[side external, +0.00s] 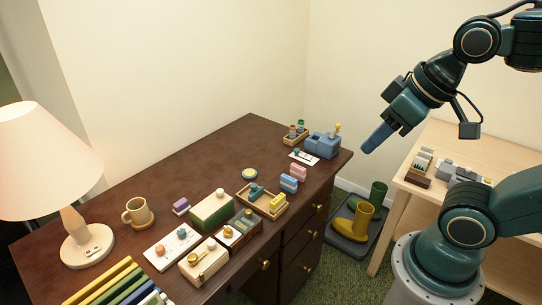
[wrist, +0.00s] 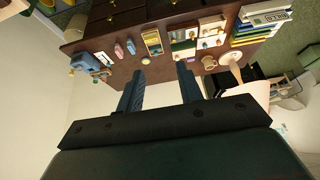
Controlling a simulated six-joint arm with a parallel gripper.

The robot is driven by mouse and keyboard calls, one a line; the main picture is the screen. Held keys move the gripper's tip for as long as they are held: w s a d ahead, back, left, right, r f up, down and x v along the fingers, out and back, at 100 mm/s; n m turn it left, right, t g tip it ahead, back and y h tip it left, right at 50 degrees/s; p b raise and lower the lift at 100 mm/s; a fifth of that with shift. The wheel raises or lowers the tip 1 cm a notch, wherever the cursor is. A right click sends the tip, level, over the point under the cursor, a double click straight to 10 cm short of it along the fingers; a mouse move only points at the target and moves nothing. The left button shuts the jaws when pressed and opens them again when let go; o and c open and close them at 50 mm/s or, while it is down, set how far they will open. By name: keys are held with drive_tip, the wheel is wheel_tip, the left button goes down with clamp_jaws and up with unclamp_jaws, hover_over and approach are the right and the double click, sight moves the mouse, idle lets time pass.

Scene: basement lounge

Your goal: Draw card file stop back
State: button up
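My gripper (side external: 372,145) hangs in the air to the right of the dark desk, above the boots, apart from everything. In the wrist view my gripper (wrist: 160,70) has its two blue fingers well apart with nothing between them. A small dark wooden box with upright cards and a pale knob (side external: 238,231) stands near the desk's front edge, between other boxes; it looks like the card file. Its stop is too small to make out clearly. Another small wooden holder with cards (side external: 420,166) stands on the pale table at right.
The dark desk (side external: 165,190) also bears a lamp (side external: 30,155), a mug (side external: 138,212), a green-sided box (side external: 211,210), a knobbed wooden box (side external: 203,261), a tray (side external: 245,200), pink and blue blocks (side external: 289,183) and a blue device (side external: 323,145). Boots (side external: 362,218) stand on the floor.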

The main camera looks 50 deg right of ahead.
drive_tip(key=shift+o, duration=0.7)
drive_tip(key=m+g, duration=0.6)
drive_tip(key=m, duration=0.3)
hover_over(254, 185)
wheel_tip(254, 185, down, 19)
drive_tip(key=shift+r, duration=0.2)
drive_tip(key=shift+f, duration=0.1)
wheel_tip(254, 185, down, 14)
drive_tip(key=shift+r, duration=0.2)
